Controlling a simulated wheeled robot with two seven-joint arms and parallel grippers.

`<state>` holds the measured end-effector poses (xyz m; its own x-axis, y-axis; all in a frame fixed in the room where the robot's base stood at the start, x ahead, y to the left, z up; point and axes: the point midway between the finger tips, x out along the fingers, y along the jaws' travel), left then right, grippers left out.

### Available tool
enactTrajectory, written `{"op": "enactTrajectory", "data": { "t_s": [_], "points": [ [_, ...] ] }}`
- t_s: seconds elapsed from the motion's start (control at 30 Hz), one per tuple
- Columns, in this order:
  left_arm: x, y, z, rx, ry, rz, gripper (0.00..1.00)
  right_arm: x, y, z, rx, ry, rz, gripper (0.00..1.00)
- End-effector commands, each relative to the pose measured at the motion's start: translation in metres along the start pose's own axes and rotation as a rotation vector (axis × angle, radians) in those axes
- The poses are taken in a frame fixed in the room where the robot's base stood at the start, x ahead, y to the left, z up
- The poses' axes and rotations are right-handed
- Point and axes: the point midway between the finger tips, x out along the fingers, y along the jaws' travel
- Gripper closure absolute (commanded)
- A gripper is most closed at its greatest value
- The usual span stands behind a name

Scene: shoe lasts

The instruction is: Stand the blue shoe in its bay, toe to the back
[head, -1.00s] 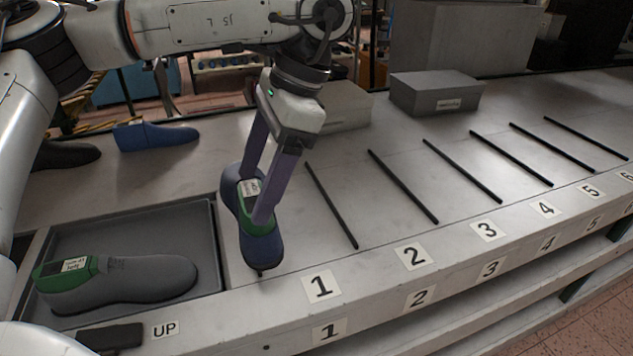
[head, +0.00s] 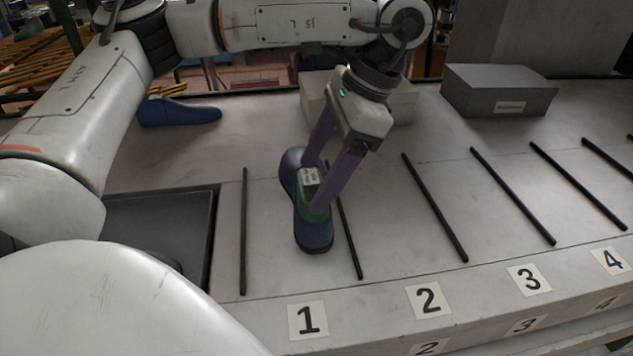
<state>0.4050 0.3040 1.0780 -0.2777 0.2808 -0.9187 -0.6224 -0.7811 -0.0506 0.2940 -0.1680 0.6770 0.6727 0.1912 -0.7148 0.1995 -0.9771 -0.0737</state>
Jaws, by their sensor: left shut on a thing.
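The blue shoe (head: 316,236) has a green collar with a white label. My left gripper (head: 313,188) is shut on its collar, one finger on each side. The shoe is sole down, at or just above the bench; I cannot tell if it touches. The number 1 label (head: 308,320) is in front. My right gripper is not in view.
More dividers mark bays 2 (head: 429,300), 3 and 4 to the right. A grey tray (head: 213,225) is at the left, partly hidden by my arm. Another blue shoe (head: 180,112) lies at the back left. A grey box (head: 497,90) stands at the back right.

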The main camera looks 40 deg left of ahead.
Motion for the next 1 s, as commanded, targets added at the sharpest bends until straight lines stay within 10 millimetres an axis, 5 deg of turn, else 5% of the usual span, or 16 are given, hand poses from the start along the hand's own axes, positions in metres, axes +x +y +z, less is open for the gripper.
{"op": "enactTrajectory", "data": {
  "t_s": [0.43, 0.87, 0.9, 1.0],
  "points": [
    [0.042, 0.002, -0.018, -0.002, 0.001, -0.003, 0.9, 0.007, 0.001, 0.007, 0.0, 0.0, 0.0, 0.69],
    [0.048, 0.002, -0.021, -0.003, 0.002, -0.003, 0.9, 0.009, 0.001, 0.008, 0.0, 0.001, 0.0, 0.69],
    [0.049, 0.003, -0.021, -0.001, 0.001, -0.001, 0.24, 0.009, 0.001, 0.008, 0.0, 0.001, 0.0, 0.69],
    [0.048, 0.002, -0.021, -0.001, 0.001, -0.001, 0.09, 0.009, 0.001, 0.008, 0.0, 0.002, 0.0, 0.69]
  ]
}}
